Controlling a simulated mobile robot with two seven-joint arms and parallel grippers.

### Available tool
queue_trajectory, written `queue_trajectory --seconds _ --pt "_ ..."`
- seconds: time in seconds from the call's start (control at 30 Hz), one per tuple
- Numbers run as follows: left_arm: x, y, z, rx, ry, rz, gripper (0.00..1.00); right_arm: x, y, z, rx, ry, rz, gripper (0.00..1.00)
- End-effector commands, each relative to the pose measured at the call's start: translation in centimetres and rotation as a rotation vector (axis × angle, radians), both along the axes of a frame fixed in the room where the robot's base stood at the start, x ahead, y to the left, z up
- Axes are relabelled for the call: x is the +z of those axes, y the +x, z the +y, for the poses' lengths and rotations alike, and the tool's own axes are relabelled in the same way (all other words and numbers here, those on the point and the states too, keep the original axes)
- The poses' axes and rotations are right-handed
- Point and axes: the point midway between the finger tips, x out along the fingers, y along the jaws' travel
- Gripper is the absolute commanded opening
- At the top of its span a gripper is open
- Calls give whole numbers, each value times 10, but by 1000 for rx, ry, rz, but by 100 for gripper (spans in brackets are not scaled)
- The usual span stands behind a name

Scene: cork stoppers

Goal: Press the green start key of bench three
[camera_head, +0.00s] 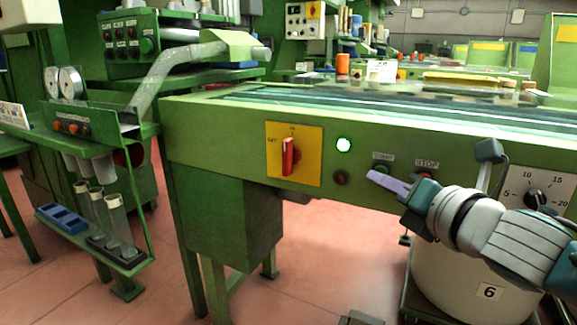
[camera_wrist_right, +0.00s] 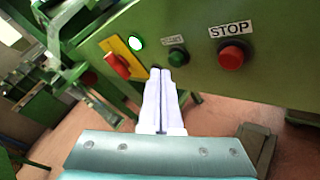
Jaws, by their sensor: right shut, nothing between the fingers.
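The green start key (camera_head: 381,168) is a small round button under a START label on the green bench front (camera_head: 225,140). In the right wrist view the start key (camera_wrist_right: 177,57) is just beyond and slightly right of my fingertips. My right gripper (camera_head: 372,177) is shut and empty, its pale fingers pointing left along the panel, tips just below and left of the key in the head view. The wrist view shows the shut fingers (camera_wrist_right: 165,74); whether they touch the panel I cannot tell. No bench number is readable. My left gripper is not in view.
A red STOP button (camera_wrist_right: 235,56) sits right of the start key. Left are a lit green lamp (camera_head: 344,144), a dark red button (camera_head: 340,177) and a red switch (camera_head: 290,157) on a yellow plate. A white drum marked 6 (camera_head: 455,275) stands below my right arm.

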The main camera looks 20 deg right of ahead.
Motion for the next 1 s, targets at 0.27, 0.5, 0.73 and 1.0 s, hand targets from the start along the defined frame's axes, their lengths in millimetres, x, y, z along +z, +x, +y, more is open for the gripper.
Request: queue_trajectory --seconds 0.27,0.5,0.73,1.0 --pt "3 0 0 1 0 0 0 1 -5 8 3 1 0 0" --pt "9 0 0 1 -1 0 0 0 -21 26 2 1 1 0" --pt "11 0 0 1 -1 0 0 0 -32 38 1 0 -1 0" --pt "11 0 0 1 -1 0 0 0 -32 38 1 -1 -1 0"
